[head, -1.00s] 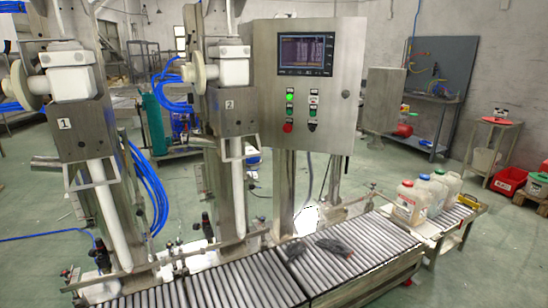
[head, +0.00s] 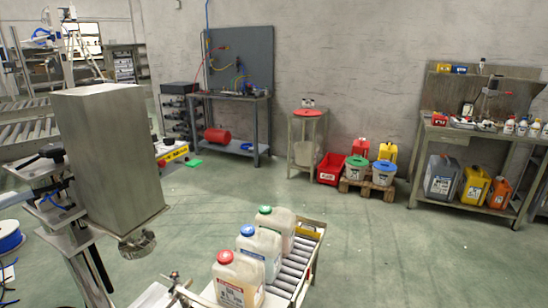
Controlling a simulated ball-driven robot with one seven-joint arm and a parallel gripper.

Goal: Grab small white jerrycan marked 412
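Three small off-white jerrycans stand upright in a row at the end of a roller conveyor in the lower middle of the head view. The nearest has a red cap (head: 238,280), the middle one a blue cap (head: 258,252), and the farthest a green cap (head: 277,224). The nearest has a label on its front, but its print is too small to read. I cannot tell which one is marked 412. My gripper is not in view.
The roller conveyor end (head: 296,262) carries the jerrycans. A steel box on a stand (head: 108,150) blocks part of the left. Green floor (head: 400,255) is open at right. A workbench (head: 485,135) with containers, a pallet (head: 367,189) and a small table (head: 307,140) line the wall.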

